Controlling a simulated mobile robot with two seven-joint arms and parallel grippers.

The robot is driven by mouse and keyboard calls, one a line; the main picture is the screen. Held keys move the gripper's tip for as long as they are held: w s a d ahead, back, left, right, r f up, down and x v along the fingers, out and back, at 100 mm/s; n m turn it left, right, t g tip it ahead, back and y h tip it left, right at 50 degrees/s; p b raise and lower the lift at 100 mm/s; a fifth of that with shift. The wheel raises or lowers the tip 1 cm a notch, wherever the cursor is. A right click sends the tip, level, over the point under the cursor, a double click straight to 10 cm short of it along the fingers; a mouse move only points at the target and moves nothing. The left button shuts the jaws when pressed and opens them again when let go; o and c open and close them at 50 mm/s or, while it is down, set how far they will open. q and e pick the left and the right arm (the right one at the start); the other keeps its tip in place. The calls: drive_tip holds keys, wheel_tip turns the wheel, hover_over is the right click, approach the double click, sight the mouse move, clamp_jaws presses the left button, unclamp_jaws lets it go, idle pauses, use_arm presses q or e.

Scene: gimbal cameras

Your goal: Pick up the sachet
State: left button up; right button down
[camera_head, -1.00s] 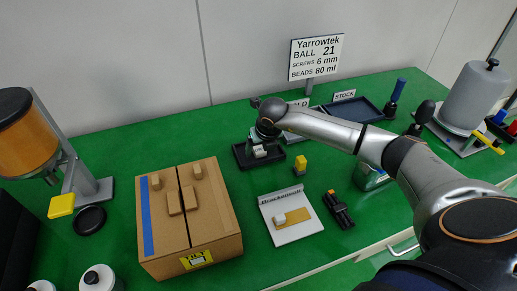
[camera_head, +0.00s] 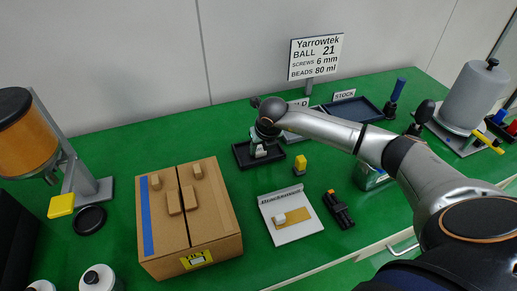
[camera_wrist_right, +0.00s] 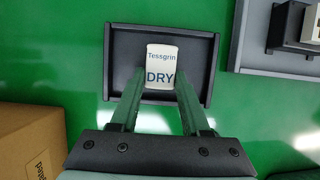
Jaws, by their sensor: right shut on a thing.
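The sachet (camera_wrist_right: 161,68) is a small white packet printed "Tessgrin" and "DRY". It is at the dark tray (camera_wrist_right: 208,60), inside the tray's outline in the right wrist view. My right gripper (camera_wrist_right: 160,88) comes from the near side, with a finger on each side of the sachet, and is shut on it. In the head view the right gripper (camera_head: 262,146) points down over the tray (camera_head: 240,158), and the sachet (camera_head: 261,153) shows as a small white patch below it. I cannot tell whether the sachet still touches the tray floor. My left gripper is not in view.
A yellow-topped small item (camera_head: 299,164) stands right of the tray. A cardboard box (camera_head: 215,215) is at front left, a clipboard-like board (camera_head: 295,232) at front centre. A dark blue tray (camera_head: 352,110) and sign (camera_head: 316,58) are behind.

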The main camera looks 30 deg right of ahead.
sight(261, 150)
drive_tip(key=shift+w+r, duration=0.1)
drive_tip(key=shift+r, duration=0.4)
wheel_tip(261, 150, up, 2)
drive_tip(key=shift+r+b, duration=0.25)
drive_tip(key=shift+b, duration=0.1)
drive_tip(key=s+d+r+b, duration=0.2)
drive_tip(key=s+d+r, duration=0.5)
drive_tip(key=s, duration=0.5)
wheel_tip(261, 150, up, 2)
drive_tip(key=shift+d+r, duration=0.25)
drive_tip(key=shift+d, duration=0.05)
